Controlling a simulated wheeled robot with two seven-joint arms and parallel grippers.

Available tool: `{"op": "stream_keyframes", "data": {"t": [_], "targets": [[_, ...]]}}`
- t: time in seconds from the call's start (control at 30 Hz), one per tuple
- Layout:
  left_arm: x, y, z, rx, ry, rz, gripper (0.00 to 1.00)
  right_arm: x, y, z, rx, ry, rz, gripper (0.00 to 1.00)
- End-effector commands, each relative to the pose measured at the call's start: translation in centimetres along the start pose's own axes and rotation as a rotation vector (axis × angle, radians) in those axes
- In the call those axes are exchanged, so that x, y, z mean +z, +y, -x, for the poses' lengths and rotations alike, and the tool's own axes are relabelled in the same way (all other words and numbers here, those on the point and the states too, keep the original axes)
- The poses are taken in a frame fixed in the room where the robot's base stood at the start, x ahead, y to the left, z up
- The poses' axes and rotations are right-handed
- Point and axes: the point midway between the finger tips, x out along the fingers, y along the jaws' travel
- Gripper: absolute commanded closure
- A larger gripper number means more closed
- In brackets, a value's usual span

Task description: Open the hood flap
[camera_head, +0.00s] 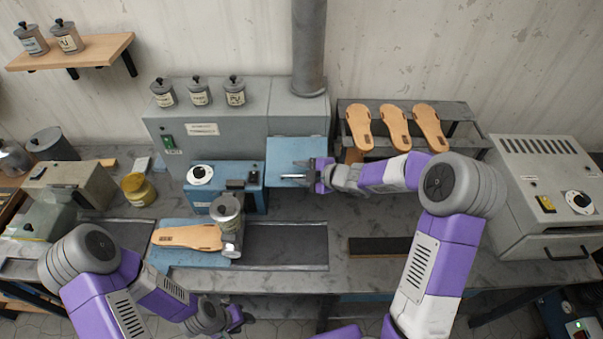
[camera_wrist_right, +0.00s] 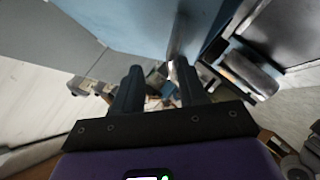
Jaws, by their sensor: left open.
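The hood flap (camera_head: 295,150) is a light blue panel on the front of the grey hood (camera_head: 240,125) below the round duct. A thin metal handle (camera_head: 292,177) lies along its lower part. My right gripper (camera_head: 312,175) is at the right end of this handle. In the right wrist view its two dark fingers (camera_wrist_right: 158,88) are apart, with a metallic bar (camera_wrist_right: 178,42) close to the right finger; no firm grip shows. Blue panel surface fills the top of that view. My left gripper (camera_head: 240,319) is low in front of the bench, away from the flap, empty.
A blue machine (camera_head: 222,188) stands left of the flap. A tan sole (camera_head: 187,237) lies on a blue plate (camera_head: 160,257) by a grey cylinder (camera_head: 227,210). A rack (camera_head: 460,128) with three soles stands right of the hood.

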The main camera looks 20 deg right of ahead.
Motion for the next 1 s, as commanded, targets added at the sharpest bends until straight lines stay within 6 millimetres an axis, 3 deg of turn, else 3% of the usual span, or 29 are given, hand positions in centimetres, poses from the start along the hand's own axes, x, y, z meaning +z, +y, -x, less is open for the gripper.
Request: {"op": "stream_keyframes", "data": {"t": [0.43, 0.8, 1.0], "targets": [[0.0, 0.0, 0.0, 0.0, 0.0, 0.0, 0.57, 0.0, 0.1, 0.4, 0.001, -0.001, 0.001, 0.64], [0.0, 0.2, 0.5, 0.0, 0.0, 0.0, 0.57, 0.0, 0.2, 6.1, 0.002, -0.003, 0.002, 0.64], [0.0, 0.2, 0.6, 0.0, 0.0, 0.0, 0.57, 0.0, 0.1, 7.5, 0.001, -0.001, 0.001, 0.64]]}}
